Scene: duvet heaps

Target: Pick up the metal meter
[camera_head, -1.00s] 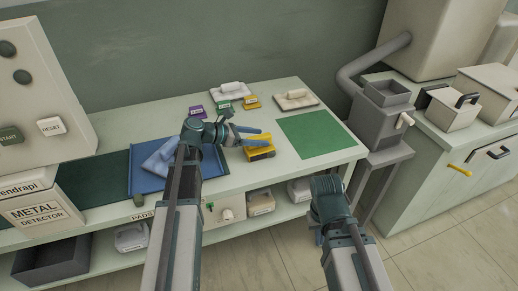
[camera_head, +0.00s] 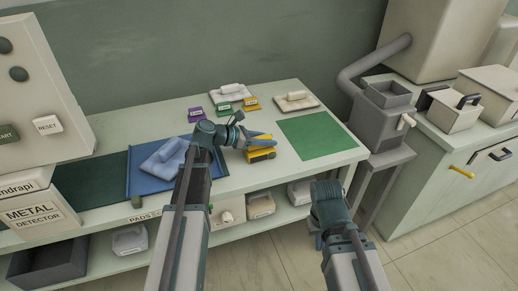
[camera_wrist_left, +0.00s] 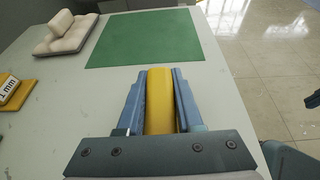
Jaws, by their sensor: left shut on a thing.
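The metal meter is a yellow and dark block (camera_head: 261,153) on the table, left of the green mat. My left gripper (camera_head: 259,142) is at it, with blue fingers on either side. In the left wrist view the left gripper (camera_wrist_left: 160,95) is shut on the yellow meter (camera_wrist_left: 160,100), one finger along each side. Its lower part is hidden there by the gripper body. My right gripper is not clearly visible; only my right arm shows at the lower right, in front of the table.
A green mat (camera_head: 315,135) lies flat to the right of the meter. Behind are a white pad on a tray (camera_head: 296,101) and small purple (camera_head: 196,113), green and yellow tags. A blue tray (camera_head: 150,185) and the metal detector (camera_head: 40,205) stand left.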

